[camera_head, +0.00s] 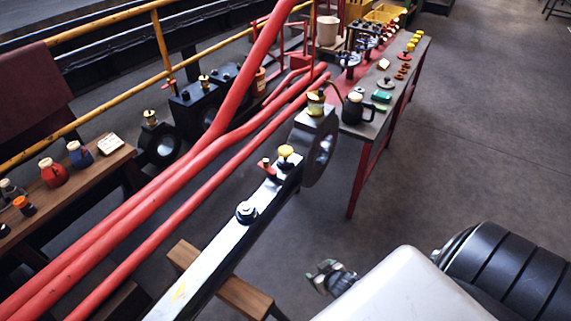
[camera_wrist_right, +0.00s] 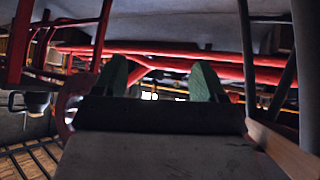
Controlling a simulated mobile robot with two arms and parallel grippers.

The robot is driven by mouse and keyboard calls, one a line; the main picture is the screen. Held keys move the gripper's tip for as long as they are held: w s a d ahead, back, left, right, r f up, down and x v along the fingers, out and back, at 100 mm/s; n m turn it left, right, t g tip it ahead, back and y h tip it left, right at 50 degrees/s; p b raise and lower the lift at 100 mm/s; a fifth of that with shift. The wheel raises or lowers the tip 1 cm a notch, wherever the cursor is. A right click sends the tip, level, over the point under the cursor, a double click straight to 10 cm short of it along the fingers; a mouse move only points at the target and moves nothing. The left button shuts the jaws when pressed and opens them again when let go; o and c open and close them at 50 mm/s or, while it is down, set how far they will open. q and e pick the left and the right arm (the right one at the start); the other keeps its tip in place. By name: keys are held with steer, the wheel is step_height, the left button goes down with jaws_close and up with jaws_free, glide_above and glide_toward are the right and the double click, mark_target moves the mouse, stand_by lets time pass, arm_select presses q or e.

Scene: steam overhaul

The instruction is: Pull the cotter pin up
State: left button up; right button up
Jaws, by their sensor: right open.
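A steel rod (camera_head: 217,256) runs from the lower left up to a dark round bearing end (camera_head: 320,150). On the rod near that end stand a yellow-topped piece (camera_head: 286,154) and a small red piece (camera_head: 266,168). A round steel fitting (camera_head: 246,212) sits farther down the rod. I cannot tell for certain which of these is the cotter pin. My right gripper (camera_head: 320,276) is right of the rod and apart from it, low in the head view. In the right wrist view its green fingers (camera_wrist_right: 160,82) are spread with nothing between them. My left gripper is not in view.
Long red bars (camera_head: 200,165) run beside the rod on its left. A wooden beam (camera_head: 236,290) lies under the rod. The grey floor (camera_head: 480,150) at right is clear.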

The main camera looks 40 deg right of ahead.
steer(key=w+d+r+t+b, duration=0.4)
steer(key=w+d+r+t, duration=0.1)
steer(key=w+r, duration=0.7)
steer(key=t+b, duration=0.3)
steer(key=t, duration=0.2)
glide_toward(289, 156)
steer(key=w, duration=0.2)
steer(key=shift+m, duration=0.4)
steer(key=w, duration=0.5)
steer(key=w+d+b, duration=0.1)
steer(key=w, duration=0.2)
steer(key=shift+w+r, duration=0.25)
steer(key=shift+w, duration=0.1)
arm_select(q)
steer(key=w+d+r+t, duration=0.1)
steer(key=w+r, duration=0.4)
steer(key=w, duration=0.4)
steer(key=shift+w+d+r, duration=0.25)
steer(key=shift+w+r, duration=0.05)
arm_select(e)
steer(key=shift+w+d, duration=0.1)
steer(key=shift+w, duration=0.65)
